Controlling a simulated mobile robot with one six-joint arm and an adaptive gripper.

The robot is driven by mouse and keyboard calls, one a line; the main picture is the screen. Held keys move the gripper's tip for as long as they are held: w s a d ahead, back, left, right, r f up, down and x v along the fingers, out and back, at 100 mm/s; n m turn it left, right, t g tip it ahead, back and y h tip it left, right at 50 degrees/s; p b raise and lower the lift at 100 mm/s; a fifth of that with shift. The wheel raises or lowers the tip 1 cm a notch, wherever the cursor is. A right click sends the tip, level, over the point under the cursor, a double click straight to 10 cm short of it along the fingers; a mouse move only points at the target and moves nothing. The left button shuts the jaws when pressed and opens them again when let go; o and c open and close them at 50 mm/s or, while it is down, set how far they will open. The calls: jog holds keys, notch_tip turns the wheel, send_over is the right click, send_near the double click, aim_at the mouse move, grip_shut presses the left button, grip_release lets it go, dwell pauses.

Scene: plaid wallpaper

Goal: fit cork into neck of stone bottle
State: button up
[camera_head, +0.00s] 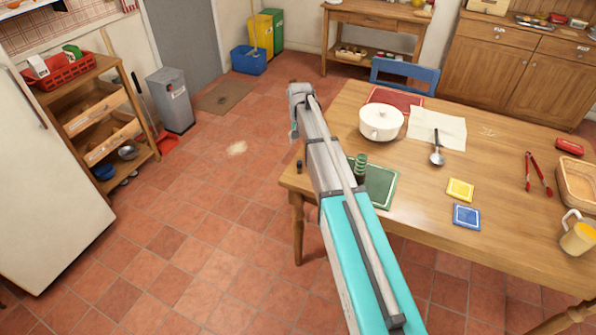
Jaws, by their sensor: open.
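My arm, grey and turquoise, reaches up from the bottom across the left part of the wooden table (425,210). A grey joint shows at its far end; I cannot make out my gripper's fingers. A green ridged upright piece (360,165) stands at the far edge of a green mat (382,190), right beside my arm and partly covered by it. A small dark object (299,166) sits at the table's left edge; I cannot tell what it is. I cannot pick out a cork or a stone bottle for sure; my arm hides part of the table.
Floor to the left is open.

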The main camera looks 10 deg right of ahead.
aim_at(300, 162)
jog(key=shift+f+b, duration=2.85)
jog(key=shift+f, duration=0.25)
jog(key=shift+f, duration=0.15)
notch_tip(300, 162, down, 5)
jog(key=b, duration=0.5)
jog(key=shift+s+a, duration=0.1)
jog(key=c, duration=0.8)
